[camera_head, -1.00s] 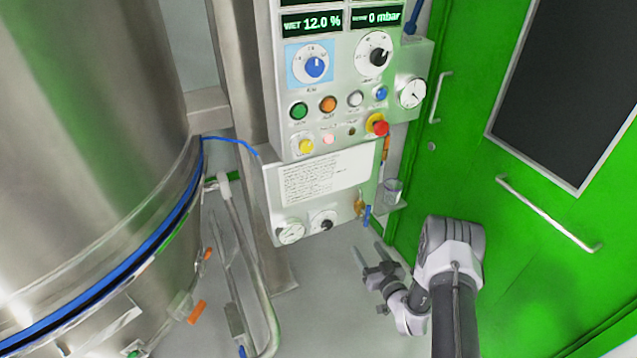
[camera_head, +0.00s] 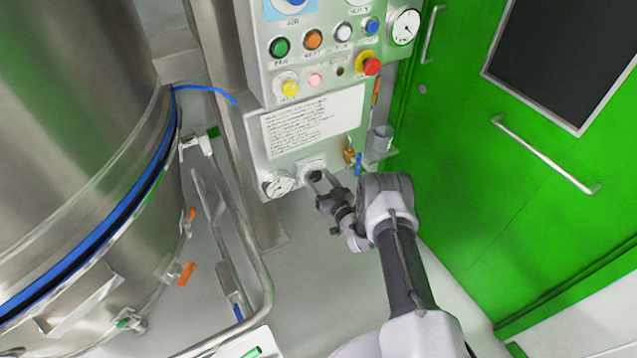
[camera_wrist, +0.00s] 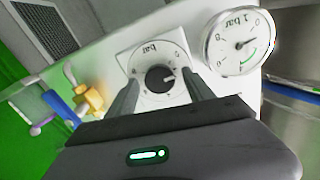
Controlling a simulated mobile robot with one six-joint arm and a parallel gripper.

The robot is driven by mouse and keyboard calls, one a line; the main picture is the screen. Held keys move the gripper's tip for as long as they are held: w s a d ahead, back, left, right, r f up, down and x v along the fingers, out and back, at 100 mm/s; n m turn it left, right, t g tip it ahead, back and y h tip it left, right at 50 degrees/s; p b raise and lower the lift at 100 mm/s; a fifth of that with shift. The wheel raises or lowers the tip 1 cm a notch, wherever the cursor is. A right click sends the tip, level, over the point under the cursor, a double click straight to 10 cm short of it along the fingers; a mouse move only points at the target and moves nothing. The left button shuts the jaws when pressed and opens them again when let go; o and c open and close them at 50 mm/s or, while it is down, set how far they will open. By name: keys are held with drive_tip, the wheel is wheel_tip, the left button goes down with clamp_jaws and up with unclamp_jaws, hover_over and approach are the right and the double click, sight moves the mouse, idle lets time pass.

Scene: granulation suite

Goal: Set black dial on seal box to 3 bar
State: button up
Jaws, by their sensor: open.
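The seal box (camera_head: 254,151) is the light lower box under the control panel, also filling much of the wrist view (camera_wrist: 95,52). The black dial (camera_wrist: 158,79) sits on a white round scale marked "bar", upside down in the wrist view. A small white mark on the knob points toward picture right; the small scale numbers are hard to read. In the head view the dial (camera_head: 316,176) is partly hidden by my gripper (camera_head: 321,183). My gripper (camera_wrist: 160,80) is open, its fingers on either side of the dial; contact cannot be told.
A round pressure gauge (camera_wrist: 238,43) sits beside the dial. A yellow valve (camera_wrist: 90,98) and blue handle (camera_wrist: 62,108) are on the other side. Above are panel buttons with a red emergency stop (camera_head: 371,66). A steel vessel (camera_head: 70,130) stands left, a green door (camera_head: 480,190) right.

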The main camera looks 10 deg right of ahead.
drive_tip(key=shift+w, duration=0.25)
drive_tip(key=shift+c, duration=0.4)
clamp_jaws()
drive_tip(key=m+b, duration=0.1)
drive_tip(key=m, duration=0.5)
drive_tip(key=m+b, duration=0.1)
drive_tip(key=m, duration=0.4)
drive_tip(key=shift+f+m+b, duration=0.1)
drive_tip(key=shift+m+b, duration=0.2)
drive_tip(key=shift+b, duration=0.1)
